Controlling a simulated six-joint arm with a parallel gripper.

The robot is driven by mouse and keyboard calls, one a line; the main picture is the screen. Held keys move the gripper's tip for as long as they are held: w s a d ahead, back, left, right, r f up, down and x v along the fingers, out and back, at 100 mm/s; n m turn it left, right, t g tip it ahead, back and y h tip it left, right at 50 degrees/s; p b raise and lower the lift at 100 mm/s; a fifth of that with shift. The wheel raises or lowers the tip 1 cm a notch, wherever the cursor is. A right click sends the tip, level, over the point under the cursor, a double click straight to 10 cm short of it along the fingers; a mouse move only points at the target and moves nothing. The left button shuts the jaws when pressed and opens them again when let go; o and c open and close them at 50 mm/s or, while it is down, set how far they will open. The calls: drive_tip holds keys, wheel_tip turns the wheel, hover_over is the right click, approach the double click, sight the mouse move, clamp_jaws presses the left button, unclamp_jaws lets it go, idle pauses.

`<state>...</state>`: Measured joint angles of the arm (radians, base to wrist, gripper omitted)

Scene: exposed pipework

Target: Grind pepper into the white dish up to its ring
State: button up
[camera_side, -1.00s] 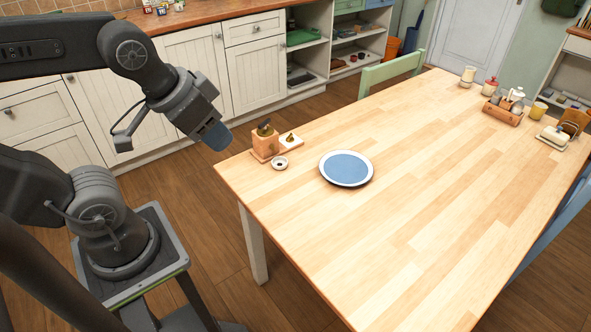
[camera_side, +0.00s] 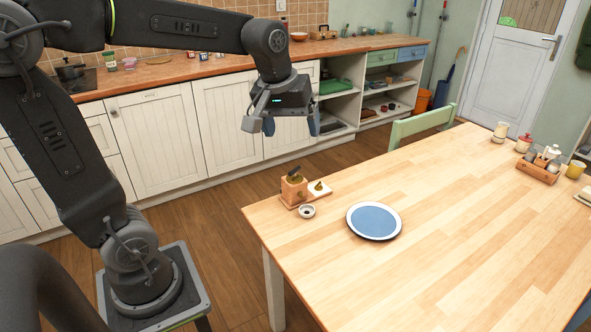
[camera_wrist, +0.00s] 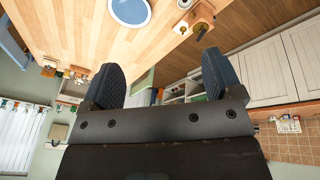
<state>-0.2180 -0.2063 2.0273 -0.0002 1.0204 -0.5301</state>
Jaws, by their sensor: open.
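A wooden box-shaped mill (camera_side: 294,190) with a dark crank on top stands upright near the table's left corner. A small white dish (camera_side: 307,211) with a dark centre sits just in front of it; I cannot make out its ring or how full it is. In the wrist view the dish (camera_wrist: 184,4) is cut by the top edge. My gripper (camera_side: 291,126) is open and empty, raised above and behind the mill, with its blue-grey fingers pointing down in the side view. Both fingers spread apart in the wrist view (camera_wrist: 160,64).
A white-rimmed blue plate (camera_side: 374,221) lies right of the dish. A wooden caddy (camera_side: 538,170) and jars stand at the far right. The middle of the wooden table (camera_side: 440,245) is clear.

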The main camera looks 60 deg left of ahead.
drive_tip(key=w+a+f+n+g, duration=0.2)
drive_tip(key=w+a+f+n, duration=0.3)
drive_tip(key=w+a, duration=0.4)
drive_tip(key=n+g, duration=0.1)
drive_tip(key=n, duration=0.7)
hover_over(295, 169)
wheel_tip(295, 169, down, 7)
drive_tip(key=shift+h, duration=0.4)
wheel_tip(295, 169, down, 14)
drive_tip(key=shift+f, duration=0.1)
drive_tip(key=c, duration=0.9)
